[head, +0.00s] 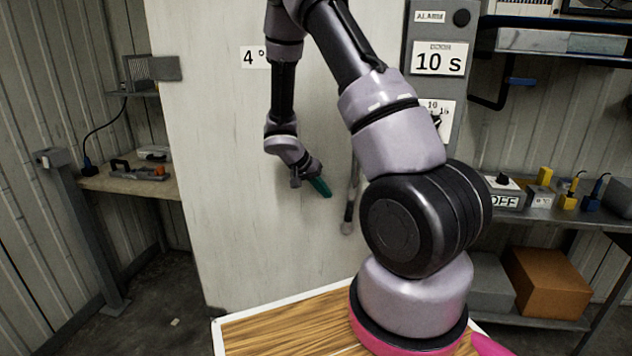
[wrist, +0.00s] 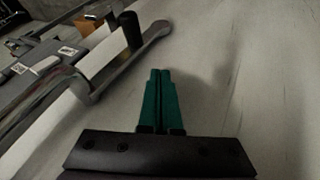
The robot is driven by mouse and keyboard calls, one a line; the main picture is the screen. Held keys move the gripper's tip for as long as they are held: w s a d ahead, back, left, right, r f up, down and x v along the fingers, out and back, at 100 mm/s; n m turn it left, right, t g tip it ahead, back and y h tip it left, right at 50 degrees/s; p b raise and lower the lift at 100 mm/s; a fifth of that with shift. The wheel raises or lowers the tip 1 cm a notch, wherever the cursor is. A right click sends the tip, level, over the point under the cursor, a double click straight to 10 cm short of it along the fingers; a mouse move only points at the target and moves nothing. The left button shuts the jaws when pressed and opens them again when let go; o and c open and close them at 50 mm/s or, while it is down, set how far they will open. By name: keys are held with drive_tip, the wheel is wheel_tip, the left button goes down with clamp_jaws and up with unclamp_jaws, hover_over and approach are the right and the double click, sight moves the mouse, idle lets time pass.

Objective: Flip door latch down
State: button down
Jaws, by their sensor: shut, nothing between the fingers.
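The pale door (head: 225,170) fills the middle of the head view, with a "4°" label on it. A grey latch lever (head: 350,200) shows partly behind my arm in the head view, near the door's right side. In the wrist view the latch lever (wrist: 128,52) is a grey bar with a black peg standing up, at upper left. My gripper (head: 325,192) has green fingers and is left of the lever in the head view. In the wrist view my gripper (wrist: 160,75) is shut and empty, in front of the door's face and apart from the lever.
A grey control panel (head: 432,85) with "ALARM" and "10 S" labels stands right of the door. A shelf (head: 560,212) with small devices is at right, above a brown box (head: 548,283). A left bench (head: 130,178) holds tools. A wooden top (head: 290,325) lies below my arm.

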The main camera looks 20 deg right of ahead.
drive_tip(key=s+d, duration=0.1)
drive_tip(key=s+d+f, duration=0.1)
drive_tip(key=d, duration=0.1)
drive_tip(key=shift+d, duration=0.25)
drive_tip(key=shift+s+d, duration=0.1)
drive_tip(key=shift+d, duration=0.05)
drive_tip(key=shift+s+d+r, duration=0.15)
drive_tip(key=shift+s+d, duration=0.4)
drive_tip(key=shift+d, duration=0.25)
drive_tip(key=w+a, duration=0.1)
drive_tip(key=a, duration=0.1)
drive_tip(key=w+a+r, duration=0.1)
drive_tip(key=shift+w+a+r, duration=0.1)
drive_tip(key=shift+w+a, duration=0.2)
drive_tip(key=shift+a, duration=0.05)
approach(345, 194)
drive_tip(key=a+r, duration=0.3)
drive_tip(key=shift+s+a, duration=0.25)
drive_tip(key=shift+s, duration=0.1)
